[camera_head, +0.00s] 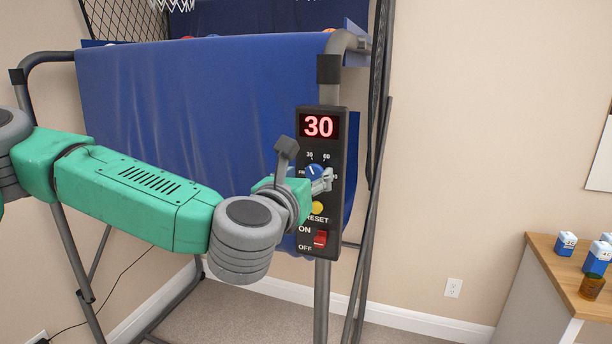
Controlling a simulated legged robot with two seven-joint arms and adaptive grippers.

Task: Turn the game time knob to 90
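The black control box (333,143) is fixed to the front right post of the basketball arcade frame. Its red display (319,126) reads 30. Below it is the blue game time knob (314,171), with 30 and 60 marked above it and the right-hand label partly hidden. My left gripper (322,181) is at the knob, with its fingers over the knob's lower right side. I cannot tell whether they grip it. The yellow reset button (317,207) and the red on/off switch (320,239) sit below. My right gripper is not in view.
A blue cloth panel (190,110) hangs behind my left arm. Grey frame tubes stand beside the control box. A wooden-topped cabinet (560,277) at right holds small blue-and-white cartons (597,257) and a brown jar (591,286).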

